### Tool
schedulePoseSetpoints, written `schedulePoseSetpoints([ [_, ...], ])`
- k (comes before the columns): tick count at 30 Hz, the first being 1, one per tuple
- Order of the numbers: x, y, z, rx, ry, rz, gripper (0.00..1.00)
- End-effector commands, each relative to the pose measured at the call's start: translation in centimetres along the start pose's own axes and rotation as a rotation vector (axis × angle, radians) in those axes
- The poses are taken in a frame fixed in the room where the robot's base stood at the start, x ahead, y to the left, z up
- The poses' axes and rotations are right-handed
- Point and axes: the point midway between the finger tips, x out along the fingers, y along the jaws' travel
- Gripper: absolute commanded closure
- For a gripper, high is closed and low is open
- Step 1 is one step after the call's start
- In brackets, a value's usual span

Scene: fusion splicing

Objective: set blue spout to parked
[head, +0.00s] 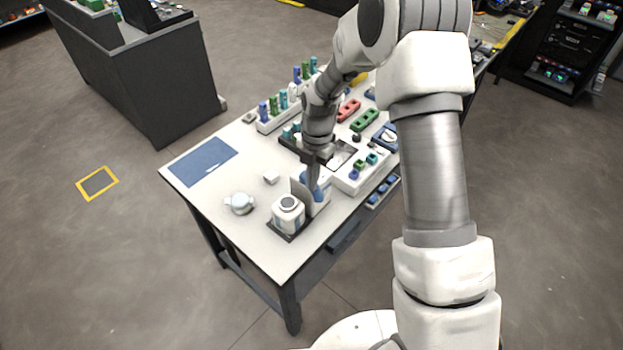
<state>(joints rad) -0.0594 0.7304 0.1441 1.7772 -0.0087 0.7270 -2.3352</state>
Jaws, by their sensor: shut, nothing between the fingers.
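The blue spout (318,190) shows as a small blue part on a white device (323,205) near the front of the white table. My gripper (311,186) points down over this device, at the left side of the blue part. Its fingers are shut with nothing held. I cannot tell whether they touch the blue part. The gripper and wrist hide some of the device, and the spout's exact setting is too small to read.
A white canister with a dark round top (288,208) stands just left of the device. A round glass-like vessel (240,203), a small white block (271,176) and a blue mat (203,161) lie to the left. Racks of coloured pieces (280,112) stand behind. The table's front left is clear.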

Motion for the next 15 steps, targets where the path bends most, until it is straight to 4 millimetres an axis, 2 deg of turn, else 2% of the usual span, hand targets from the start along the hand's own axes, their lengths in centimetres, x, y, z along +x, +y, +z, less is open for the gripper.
schedulePoseSetpoints([
  [15,-0.1,-0.8,1.4,-0.210,0.001,-0.026,1.00],
])
